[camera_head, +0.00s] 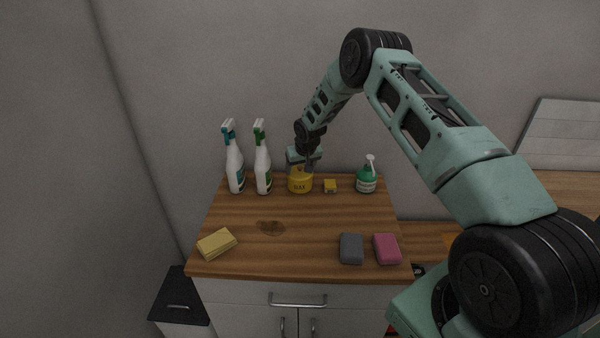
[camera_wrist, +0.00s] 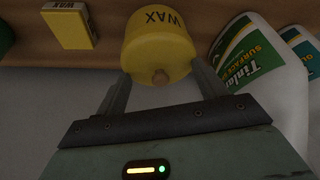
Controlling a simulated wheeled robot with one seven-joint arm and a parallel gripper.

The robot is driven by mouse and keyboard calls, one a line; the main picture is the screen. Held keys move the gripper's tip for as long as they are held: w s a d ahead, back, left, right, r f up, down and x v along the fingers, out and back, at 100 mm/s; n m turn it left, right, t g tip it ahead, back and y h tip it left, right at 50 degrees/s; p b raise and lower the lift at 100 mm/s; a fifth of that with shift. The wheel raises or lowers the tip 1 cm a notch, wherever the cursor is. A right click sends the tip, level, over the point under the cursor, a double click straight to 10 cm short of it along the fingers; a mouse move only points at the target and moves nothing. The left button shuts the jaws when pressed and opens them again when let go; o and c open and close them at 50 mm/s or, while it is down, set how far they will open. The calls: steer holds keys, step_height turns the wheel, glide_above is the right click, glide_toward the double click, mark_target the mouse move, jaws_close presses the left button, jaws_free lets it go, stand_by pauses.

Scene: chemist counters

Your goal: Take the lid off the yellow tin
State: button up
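The yellow tin (camera_head: 300,184), marked WAX, stands at the back of the wooden counter. In the head view my gripper (camera_head: 303,164) comes down from above and hides the lid.
Two spray bottles (camera_head: 235,170) (camera_head: 263,171) stand close left of the tin. A small yellow box (camera_head: 330,186) and a green pump bottle (camera_head: 366,180) stand to its right. A yellow sponge (camera_head: 217,243), a grey block (camera_head: 351,248) and a pink block (camera_head: 387,248) lie in front. The counter's middle is clear apart from a stain.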

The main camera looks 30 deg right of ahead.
steer(key=shift+s+f, duration=0.1)
steer(key=c, duration=0.5)
steer(key=shift+c, duration=0.2)
